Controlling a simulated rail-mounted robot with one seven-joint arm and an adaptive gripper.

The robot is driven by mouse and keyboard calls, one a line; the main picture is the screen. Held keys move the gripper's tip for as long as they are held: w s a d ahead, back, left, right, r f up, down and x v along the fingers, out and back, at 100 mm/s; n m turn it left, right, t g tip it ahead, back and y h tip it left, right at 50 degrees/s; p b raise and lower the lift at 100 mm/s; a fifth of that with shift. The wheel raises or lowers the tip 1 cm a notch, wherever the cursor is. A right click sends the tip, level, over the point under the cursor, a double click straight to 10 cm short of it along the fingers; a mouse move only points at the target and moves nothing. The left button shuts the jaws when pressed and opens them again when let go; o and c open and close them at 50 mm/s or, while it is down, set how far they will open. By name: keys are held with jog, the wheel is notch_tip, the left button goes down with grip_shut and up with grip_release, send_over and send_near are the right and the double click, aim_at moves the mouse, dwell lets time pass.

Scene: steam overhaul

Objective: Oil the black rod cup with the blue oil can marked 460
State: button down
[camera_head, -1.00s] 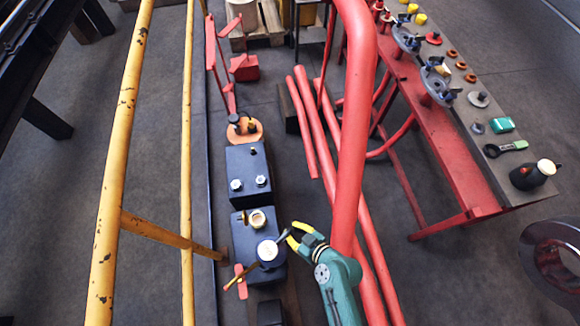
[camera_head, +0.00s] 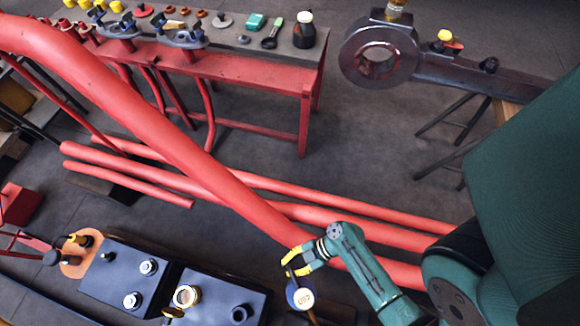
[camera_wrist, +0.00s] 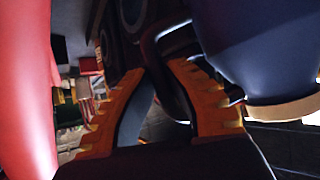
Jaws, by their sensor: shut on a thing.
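My gripper (camera_head: 292,262) has yellow fingers and is shut on the handle of the blue oil can (camera_head: 301,296). In the head view the can's pale round marked face shows, but its marking is too small to read surely. The can's blue body also shows at the right of the wrist view (camera_wrist: 262,50), beside the orange-looking fingers. A dark connecting rod (camera_head: 400,70) with a large ring end lies at the upper right. A small black cup (camera_head: 489,65) sits on its bar, well away from my gripper.
A thick red pipe (camera_head: 190,140) slants across behind my gripper, and more red pipes lie below it. A dark blue box (camera_head: 215,290) stands left of the can. A yellow-topped cup (camera_head: 445,36) is near the black one. A red bench (camera_head: 240,65) carries several parts.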

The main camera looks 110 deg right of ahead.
notch_tip(320, 180, up, 2)
jog(key=shift+a+r+h+p, duration=0.15)
jog(key=shift+h+p, duration=0.15)
jog(key=shift+p, duration=0.15)
jog(key=shift+f, duration=0.25)
jog(key=shift+w+d+f+b, duration=0.4)
jog(key=shift+w+b, duration=0.05)
jog(key=shift+b, duration=0.15)
jog(key=shift+r, duration=0.15)
dwell(1.1)
jog(key=shift+r+n+p, duration=0.3)
jog(key=shift+r+p, duration=0.1)
jog(key=shift+r, duration=0.1)
jog(key=shift+r+h+p, duration=0.3)
jog(key=shift+r+h, duration=0.1)
jog(key=shift+r, duration=0.25)
jog(key=shift+r+n, duration=0.3)
